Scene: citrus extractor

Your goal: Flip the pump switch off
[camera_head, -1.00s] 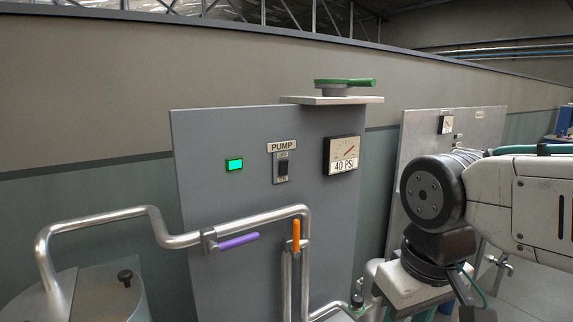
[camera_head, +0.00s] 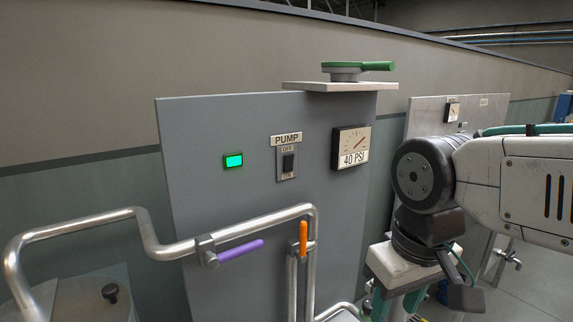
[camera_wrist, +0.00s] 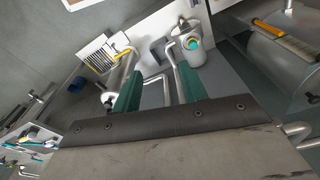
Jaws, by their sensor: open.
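The pump switch (camera_head: 289,163) is a small black rocker on a light plate, under a PUMP label (camera_head: 286,139) on a grey panel (camera_head: 235,115). OFF is marked above the switch; the lower mark is small and hard to read. A green lit indicator (camera_head: 233,161) is left of it. My gripper is mostly out of the head view, below my arm at the right, clear of the switch. In the wrist view, the two green fingers of my gripper (camera_wrist: 158,88) are apart with nothing held between them. The switch cannot be made out there.
A 40 PSI gauge (camera_head: 351,148) is right of the switch. A steel pipe (camera_head: 80,230) with a purple lever (camera_head: 240,251) and an orange lever (camera_head: 303,238) runs in front of the panel's lower part. A green-handled item (camera_head: 357,69) sits on the shelf (camera_head: 330,87) above.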

